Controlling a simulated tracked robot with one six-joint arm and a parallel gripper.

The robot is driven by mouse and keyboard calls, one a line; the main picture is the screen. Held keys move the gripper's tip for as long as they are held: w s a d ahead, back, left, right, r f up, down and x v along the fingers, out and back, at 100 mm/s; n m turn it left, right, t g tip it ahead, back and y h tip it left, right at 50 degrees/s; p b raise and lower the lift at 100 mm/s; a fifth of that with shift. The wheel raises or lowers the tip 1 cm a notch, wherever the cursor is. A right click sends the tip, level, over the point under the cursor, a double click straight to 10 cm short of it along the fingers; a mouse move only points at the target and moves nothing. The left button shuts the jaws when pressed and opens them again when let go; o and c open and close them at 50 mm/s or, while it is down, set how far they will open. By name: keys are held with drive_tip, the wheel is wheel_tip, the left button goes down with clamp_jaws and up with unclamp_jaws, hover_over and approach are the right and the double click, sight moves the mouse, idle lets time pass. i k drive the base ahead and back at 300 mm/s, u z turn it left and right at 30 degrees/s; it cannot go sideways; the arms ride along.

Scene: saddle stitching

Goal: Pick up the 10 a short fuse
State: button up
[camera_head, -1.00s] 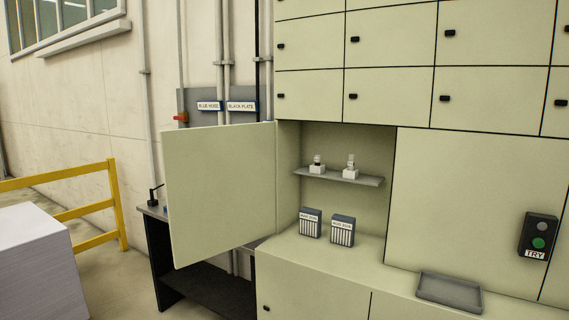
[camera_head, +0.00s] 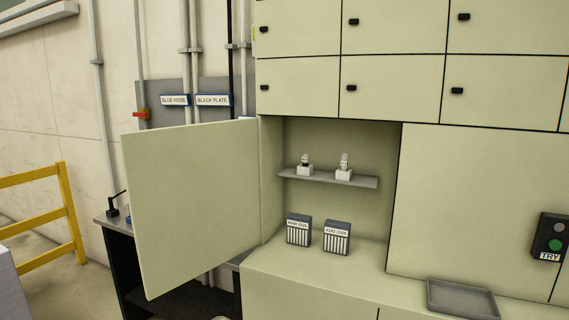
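Two small fuse-like pieces stand upright in white holders on a grey shelf (camera_head: 330,180) inside the open cabinet. The left piece (camera_head: 305,160) has a dark band and looks shorter. The right piece (camera_head: 344,162) looks slightly taller. Their ratings are too small to read, so I cannot tell which is the 10 A short fuse. My gripper is not in view.
The cabinet door (camera_head: 190,205) stands open to the left. Below the shelf are two dark labelled boxes, left (camera_head: 298,230) and right (camera_head: 337,238). A grey tray (camera_head: 462,298) lies on the ledge at right, below a TRY button box (camera_head: 550,238). A yellow rail (camera_head: 75,215) is at far left.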

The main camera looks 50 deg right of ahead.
sight(305, 158)
drive_tip(key=z, duration=0.2)
drive_tip(key=i, duration=1.45)
drive_tip(key=z, duration=0.6)
